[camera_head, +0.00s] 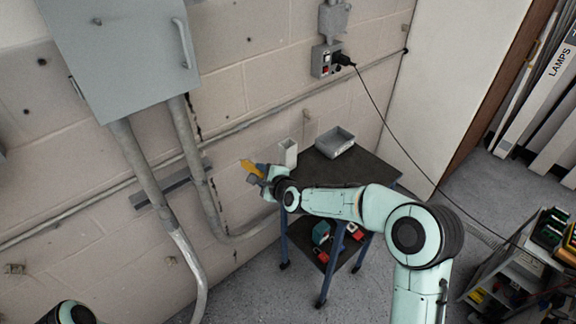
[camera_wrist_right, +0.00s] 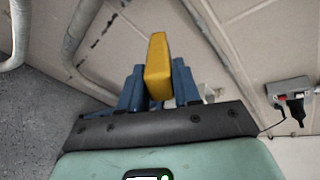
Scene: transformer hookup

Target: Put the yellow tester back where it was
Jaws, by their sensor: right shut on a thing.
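The yellow tester (camera_head: 253,169) is in my right gripper (camera_head: 264,174), in front of the block wall and at the left end of the dark-topped cart (camera_head: 355,170). In the right wrist view the tester (camera_wrist_right: 158,66) stands between the two blue fingers of the gripper (camera_wrist_right: 158,90), which is shut on it. A white upright holder (camera_head: 288,152) stands at the cart's left back edge, just right of the gripper. My left gripper is not in view; only a bit of my left arm shows at the bottom left.
A grey tray (camera_head: 335,142) sits on the cart top. Red and green items lie on its lower shelf. A grey wall cabinet (camera_head: 120,50) with conduits is at the left. A black cable hangs from the wall outlet (camera_head: 326,60) across to a shelf unit (camera_head: 510,275) at the right.

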